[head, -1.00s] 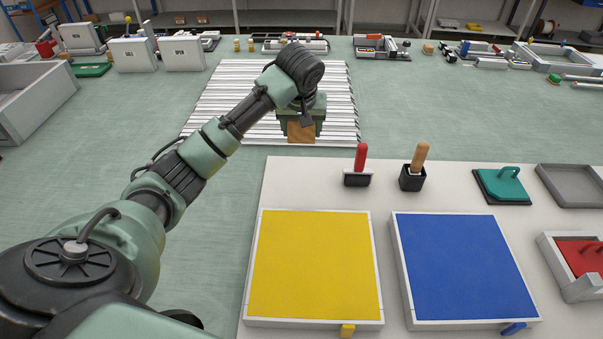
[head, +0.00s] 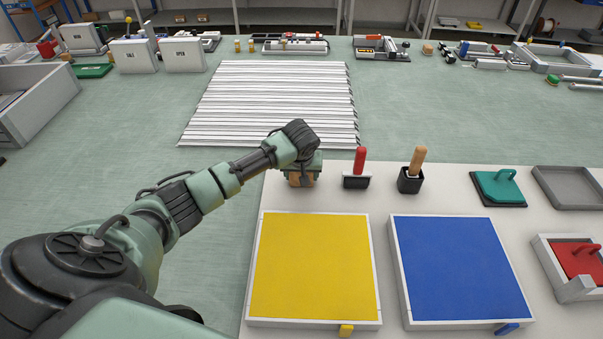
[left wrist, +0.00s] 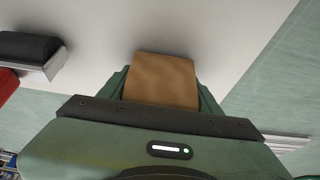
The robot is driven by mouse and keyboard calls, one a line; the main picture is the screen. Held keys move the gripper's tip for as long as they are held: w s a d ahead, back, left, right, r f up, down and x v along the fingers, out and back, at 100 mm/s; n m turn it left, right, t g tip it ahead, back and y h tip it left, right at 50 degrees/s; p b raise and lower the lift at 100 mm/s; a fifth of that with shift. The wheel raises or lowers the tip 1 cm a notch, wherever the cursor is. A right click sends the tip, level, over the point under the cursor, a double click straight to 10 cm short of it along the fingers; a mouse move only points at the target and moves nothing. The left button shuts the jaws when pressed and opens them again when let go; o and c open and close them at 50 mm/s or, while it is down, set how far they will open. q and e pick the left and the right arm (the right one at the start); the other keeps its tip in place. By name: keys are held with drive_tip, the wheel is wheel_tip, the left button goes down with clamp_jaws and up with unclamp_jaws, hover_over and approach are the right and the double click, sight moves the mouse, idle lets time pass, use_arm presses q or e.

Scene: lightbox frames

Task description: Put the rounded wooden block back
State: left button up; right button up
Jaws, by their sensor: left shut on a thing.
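My left gripper (head: 301,178) is shut on the rounded wooden block (head: 301,180), at the back left corner of the white board (head: 335,195). In the left wrist view the wooden block (left wrist: 163,80) sits between the green fingers (left wrist: 160,90), with the white surface beyond it. I cannot tell whether the block touches the board. My right gripper is not in view.
A red-handled tool (head: 359,168) stands just right of the block, and a wooden-handled one (head: 412,172) further right. Yellow (head: 313,265) and blue (head: 460,268) pads lie in front. The white slatted mat (head: 275,100) behind is bare.

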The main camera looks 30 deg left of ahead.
use_arm(q)
drive_tip(key=shift+f, duration=0.1)
drive_tip(key=o, duration=1.2)
drive_tip(key=shift+r, duration=0.2)
drive_tip(key=b+v, duration=0.1)
drive_tip(key=v, duration=1.1)
drive_tip(key=shift+d, duration=0.1)
